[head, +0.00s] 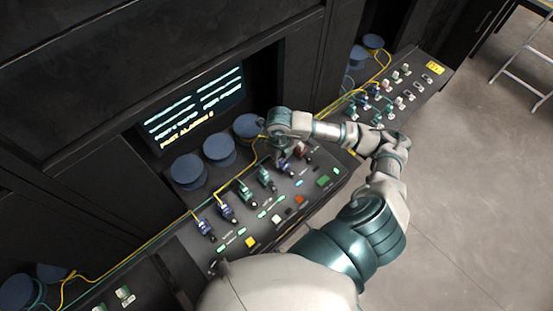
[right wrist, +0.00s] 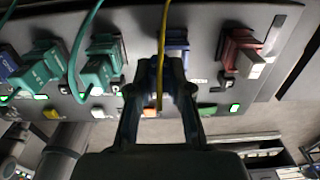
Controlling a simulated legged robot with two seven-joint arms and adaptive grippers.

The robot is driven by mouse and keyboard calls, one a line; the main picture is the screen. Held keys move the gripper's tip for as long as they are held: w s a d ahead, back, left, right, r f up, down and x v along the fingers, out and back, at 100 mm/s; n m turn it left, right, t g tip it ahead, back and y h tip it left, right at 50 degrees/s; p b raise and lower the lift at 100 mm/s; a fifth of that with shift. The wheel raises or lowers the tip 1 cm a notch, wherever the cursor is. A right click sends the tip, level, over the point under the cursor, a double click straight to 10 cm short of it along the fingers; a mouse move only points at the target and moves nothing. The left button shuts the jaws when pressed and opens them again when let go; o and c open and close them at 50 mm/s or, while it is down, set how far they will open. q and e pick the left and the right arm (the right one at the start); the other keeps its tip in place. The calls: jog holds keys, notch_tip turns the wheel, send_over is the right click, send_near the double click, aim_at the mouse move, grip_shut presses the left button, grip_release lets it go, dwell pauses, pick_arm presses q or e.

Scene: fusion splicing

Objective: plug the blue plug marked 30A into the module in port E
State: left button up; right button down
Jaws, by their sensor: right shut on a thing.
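My right gripper (head: 283,157) is at the console, over a blue module near the right end of its row. In the right wrist view the fingers (right wrist: 163,72) are closed on a dark blue plug (right wrist: 155,80) with a yellow cable (right wrist: 163,40). The plug is in front of the blue module (right wrist: 178,40), between a green module and a red one. The fingers hide the plug's front end, so I cannot tell whether it is seated. The 30A mark and the port letter are not readable. My left gripper is out of view.
A red module with a white plug (right wrist: 248,60) stands right of the gripper. Green modules (right wrist: 108,55) with green cables (right wrist: 78,40) are on its left. Small buttons line the console's front edge. A lit screen (head: 195,108) and blue-grey round spools (head: 219,147) are behind.

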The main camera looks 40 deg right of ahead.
jog(key=shift+d, duration=0.3)
jog(key=shift+d+f, duration=0.2)
jog(key=shift+d, duration=0.35)
jog(key=shift+a+r+b, duration=0.15)
jog(key=shift+a+b, duration=0.1)
jog(key=shift+b, duration=0.15)
jog(key=shift+a+r, duration=0.1)
jog(key=shift+d+f, duration=0.2)
jog(key=shift+d, duration=0.3)
jog(key=shift+d+f, duration=0.1)
jog(key=shift+d, duration=0.05)
jog(key=shift+f+b, duration=0.2)
jog(key=shift+b, duration=0.1)
jog(key=shift+a, duration=0.35)
jog(key=c, duration=1)
grip_release()
jog(key=shift+a, duration=0.15)
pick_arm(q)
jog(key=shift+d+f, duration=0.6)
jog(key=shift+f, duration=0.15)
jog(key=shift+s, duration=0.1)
pick_arm(e)
jog(key=shift+d, duration=0.25)
